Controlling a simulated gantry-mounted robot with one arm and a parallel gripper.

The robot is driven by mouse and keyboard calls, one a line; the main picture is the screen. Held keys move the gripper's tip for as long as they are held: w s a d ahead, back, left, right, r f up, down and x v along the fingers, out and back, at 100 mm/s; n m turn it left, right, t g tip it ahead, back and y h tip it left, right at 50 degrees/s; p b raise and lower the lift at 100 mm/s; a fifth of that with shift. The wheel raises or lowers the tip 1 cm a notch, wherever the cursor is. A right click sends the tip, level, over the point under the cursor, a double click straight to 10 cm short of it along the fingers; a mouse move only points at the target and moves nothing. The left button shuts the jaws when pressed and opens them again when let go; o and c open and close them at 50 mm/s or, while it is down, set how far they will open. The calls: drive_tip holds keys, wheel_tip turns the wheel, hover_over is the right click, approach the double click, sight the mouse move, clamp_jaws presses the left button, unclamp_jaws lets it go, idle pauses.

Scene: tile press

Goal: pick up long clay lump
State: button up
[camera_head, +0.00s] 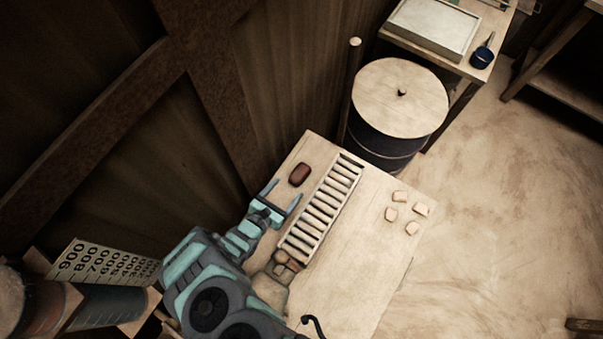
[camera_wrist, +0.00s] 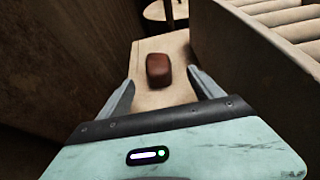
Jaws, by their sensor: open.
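A red-brown clay lump (camera_head: 300,174) lies by itself on the wooden table, near its back left edge beside the roller rack. It also shows in the wrist view (camera_wrist: 159,71), ahead of the fingers and roughly midway between them. My gripper (camera_head: 282,194) is open and empty, its two fingers pointing toward the lump and a short way from it. In the wrist view the gripper (camera_wrist: 165,90) has its fingers spread wide on either side. More brown lumps (camera_head: 287,262) sit at the near end of the rack, partly hidden by my arm.
A roller rack (camera_head: 322,207) stands close to the right of the lump. Several pale tiles (camera_head: 402,213) lie on the table's right side. A lidded barrel (camera_head: 400,97) stands behind the table. A dark wooden wall (camera_head: 285,75) rises on the left. The table's front right is clear.

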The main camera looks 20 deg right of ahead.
sight(293, 181)
drive_tip(key=x, duration=0.3)
drive_tip(key=shift+w+d, duration=0.15)
drive_tip(key=shift+w+d+f, duration=0.25)
drive_tip(key=shift+d+f, duration=0.05)
drive_tip(key=b+x, duration=0.1)
drive_tip(key=x, duration=0.3)
drive_tip(key=shift+w+f+b, duration=0.15)
drive_tip(key=shift+f+b, duration=0.1)
drive_tip(key=shift+b, duration=0.1)
drive_tip(key=shift+c, duration=0.3)
clamp_jaws()
